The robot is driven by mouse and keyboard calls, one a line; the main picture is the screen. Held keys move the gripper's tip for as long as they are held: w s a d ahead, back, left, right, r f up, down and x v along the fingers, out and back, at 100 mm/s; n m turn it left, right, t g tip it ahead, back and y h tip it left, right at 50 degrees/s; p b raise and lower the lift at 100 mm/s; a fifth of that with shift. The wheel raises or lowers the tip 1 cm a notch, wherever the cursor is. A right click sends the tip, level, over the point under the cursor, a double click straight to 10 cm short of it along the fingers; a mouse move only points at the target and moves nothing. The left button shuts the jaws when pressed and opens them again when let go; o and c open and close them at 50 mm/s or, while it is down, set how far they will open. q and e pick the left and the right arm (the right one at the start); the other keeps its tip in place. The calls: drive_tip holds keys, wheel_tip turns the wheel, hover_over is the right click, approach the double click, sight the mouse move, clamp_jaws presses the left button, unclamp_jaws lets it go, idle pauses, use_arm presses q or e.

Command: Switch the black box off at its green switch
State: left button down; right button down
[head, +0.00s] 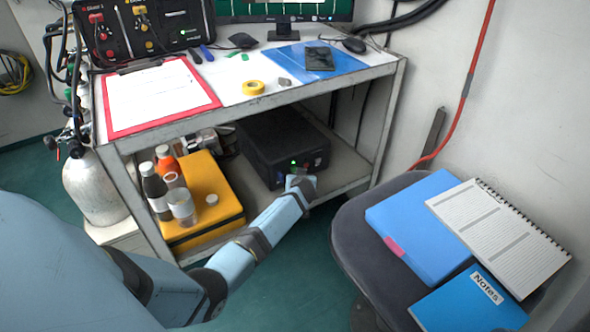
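The black box (278,138) sits on the lower shelf of the desk, with its front face toward me. A small green light or switch (294,162) glows on that front; it is too small to tell its position. My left arm reaches in from the lower left, and its gripper (301,182) is right at the front of the box, just below the green spot. The fingers are small and partly hidden by the wrist, so I cannot tell whether they touch the box or are open. My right gripper is not in view.
A yellow case (203,215) with bottles and a cup stands left of the box on the shelf. The desk's front right leg (388,125) is right of the box. A chair (350,225) with folders and a notebook stands at the right. A gas cylinder (95,190) is at the left.

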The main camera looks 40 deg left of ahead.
use_arm(q)
drive_tip(key=shift+w+a, duration=0.1)
idle(0.8)
drive_tip(key=shift+w+a, duration=0.1)
drive_tip(key=shift+a, duration=0.2)
drive_tip(key=shift+w+a+r+b, duration=0.1)
drive_tip(key=shift+a+b, duration=0.15)
drive_tip(key=shift+b, duration=0.05)
idle(0.6)
drive_tip(key=shift+d, duration=0.15)
drive_tip(key=shift+s+d, duration=0.3)
drive_tip(key=shift+d, duration=0.25)
drive_tip(key=shift+s+d+f+b, duration=0.1)
drive_tip(key=shift+s+d, duration=0.2)
drive_tip(key=shift+d, duration=0.45)
drive_tip(key=shift+s+d+f+b, duration=0.15)
drive_tip(key=shift+s+d, duration=0.2)
drive_tip(key=shift+d, duration=0.45)
drive_tip(key=shift+s+d+f+b, duration=0.1)
drive_tip(key=shift+s+d, duration=0.2)
drive_tip(key=shift+d, duration=0.45)
